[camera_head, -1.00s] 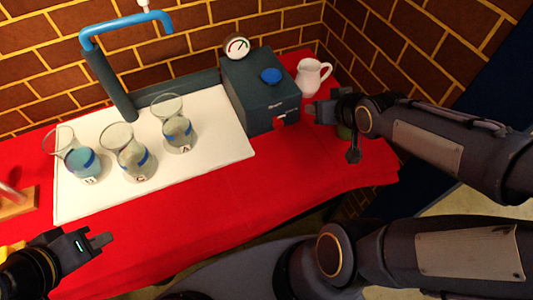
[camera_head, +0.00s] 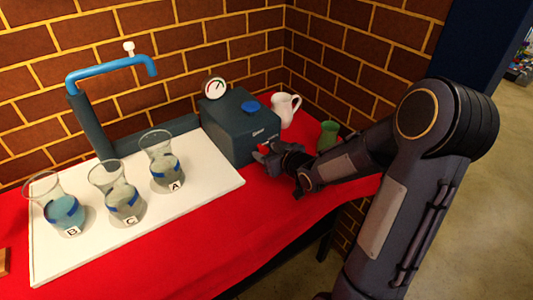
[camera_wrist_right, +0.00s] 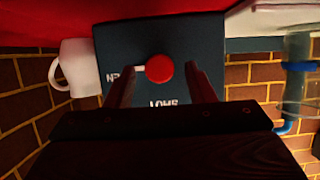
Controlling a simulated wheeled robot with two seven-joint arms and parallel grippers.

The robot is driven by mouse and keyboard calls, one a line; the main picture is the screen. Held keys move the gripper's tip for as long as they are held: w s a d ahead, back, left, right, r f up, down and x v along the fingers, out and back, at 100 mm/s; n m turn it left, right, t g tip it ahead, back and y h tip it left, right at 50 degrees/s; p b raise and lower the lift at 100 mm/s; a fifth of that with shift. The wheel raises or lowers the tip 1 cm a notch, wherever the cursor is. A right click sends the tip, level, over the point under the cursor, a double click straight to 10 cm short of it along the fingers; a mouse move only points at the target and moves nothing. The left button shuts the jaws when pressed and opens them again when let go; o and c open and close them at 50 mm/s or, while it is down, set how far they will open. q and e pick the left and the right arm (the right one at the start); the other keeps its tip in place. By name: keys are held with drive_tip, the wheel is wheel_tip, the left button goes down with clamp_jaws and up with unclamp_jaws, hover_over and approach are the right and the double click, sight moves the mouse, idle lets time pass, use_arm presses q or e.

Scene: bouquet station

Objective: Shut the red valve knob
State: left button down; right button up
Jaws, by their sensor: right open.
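The red valve knob (camera_wrist_right: 159,68) sits on the front of the dark teal box (camera_head: 238,139) and shows in the right wrist view. A pale bar beside it lies toward the partly covered mark at picture left, which seems to read OPEN upside down. An upside-down mark, seemingly SHUT, is below the knob. In the head view my right gripper (camera_head: 265,152) is at the box's front and hides the knob. The right gripper is open, with one finger on each side of the knob in the wrist view and no visible contact. My left gripper is out of view.
Three glass flasks, B (camera_head: 66,213), C (camera_head: 122,204) and A (camera_head: 168,172), stand on the white board (camera_head: 210,180) left of the box. A white jug (camera_head: 284,109) and a green cup (camera_head: 328,135) stand right of it. The red cloth in front is clear.

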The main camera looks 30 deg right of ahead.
drive_tip(key=shift+w+f, duration=0.15)
drive_tip(key=shift+w, duration=0.25)
